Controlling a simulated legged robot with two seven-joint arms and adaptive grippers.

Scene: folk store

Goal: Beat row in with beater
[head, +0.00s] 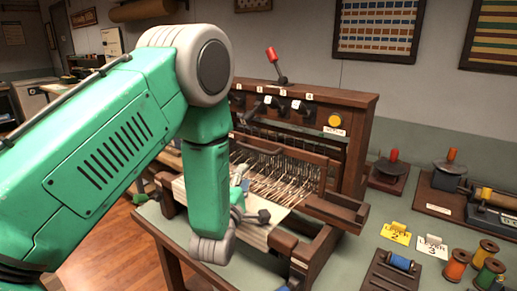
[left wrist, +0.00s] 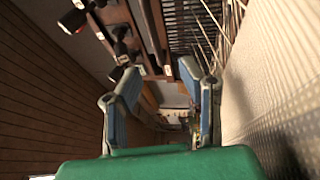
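A wooden tabletop loom (head: 352,185) stands on the grey-green table, with pale warp threads (head: 280,180) and cream cloth at its front. A wooden frame bar (head: 290,150), which looks like the beater's top, crosses above the threads; I cannot be sure which bar is the beater. My left gripper (head: 254,198) is over the cloth in front of the threads, partly hidden by my green arm. In the left wrist view its blue-padded fingers (left wrist: 166,95) are apart, with nothing clearly held between them. The cloth (left wrist: 275,95) runs close along their right side. My right gripper is not in view.
A red-knobbed lever (head: 276,64), small switches and a yellow button (head: 334,120) are on the loom's top panel. Thread spools (head: 457,264), yellow and white lever cards (head: 396,232) and a blue-roller block (head: 397,266) sit to the right. Wooden floor shows at left.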

